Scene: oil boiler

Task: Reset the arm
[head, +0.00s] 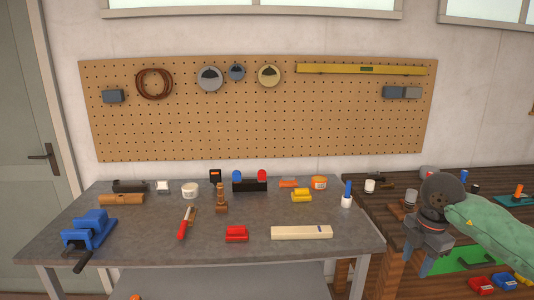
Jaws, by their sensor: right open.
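My right gripper (417,265) is at the right of the head view, its fingers pointing down and apart, with nothing visible between them. It hangs in front of the wooden bench (378,205), beyond the right end of the grey table. My right arm (492,228) comes in from the right edge of the view. My left gripper and left arm do not show.
The grey table (150,245) holds a blue vise (90,230), a red-handled tool (184,226), a pale block (301,232) and several small items. A pegboard (260,120) hangs behind. Red and blue bins (481,284) sit low at right.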

